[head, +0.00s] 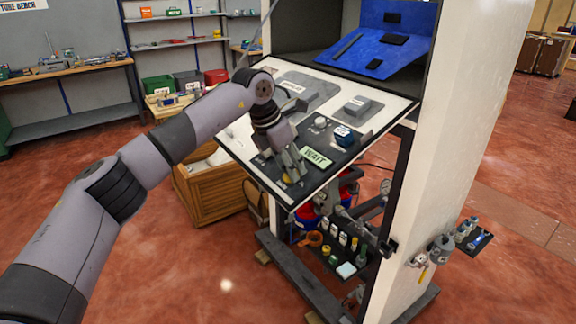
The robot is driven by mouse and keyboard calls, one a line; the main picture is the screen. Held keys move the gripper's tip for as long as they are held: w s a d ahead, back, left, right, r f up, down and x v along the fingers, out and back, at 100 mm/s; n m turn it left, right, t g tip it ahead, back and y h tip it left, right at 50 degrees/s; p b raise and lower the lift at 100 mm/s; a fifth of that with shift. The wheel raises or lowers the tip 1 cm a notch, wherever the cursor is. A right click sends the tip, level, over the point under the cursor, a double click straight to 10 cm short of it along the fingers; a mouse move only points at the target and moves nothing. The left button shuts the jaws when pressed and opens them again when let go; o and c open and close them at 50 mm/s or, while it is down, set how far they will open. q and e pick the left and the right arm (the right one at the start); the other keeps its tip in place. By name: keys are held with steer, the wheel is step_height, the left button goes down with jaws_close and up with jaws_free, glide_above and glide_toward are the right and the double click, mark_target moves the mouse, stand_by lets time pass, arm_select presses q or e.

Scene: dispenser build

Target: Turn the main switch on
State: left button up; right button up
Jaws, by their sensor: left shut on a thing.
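The slanted white and dark control panel (240,152) of the dispenser stands in the middle of the head view. My left gripper (291,173) reaches down to the dark lower part of this panel, left of a green WAIT sign (316,157). Its fingers are shut on a small part at the panel, where a yellow patch, apparently the main switch (287,179), shows between and beside the fingertips. The fingers hide most of it, so its turned position cannot be told. My right gripper is not in view.
A blue sloped board (378,50) is above. Below are a rack of small parts (335,250) and a wooden crate (207,192).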

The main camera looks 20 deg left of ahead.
arm_select(q)
steer(key=shift+r+m, duration=0.1)
steer(key=shift+m, duration=0.5)
steer(key=o, duration=1.2)
steer(key=shift+c, duration=0.2)
steer(key=v, duration=1.2)
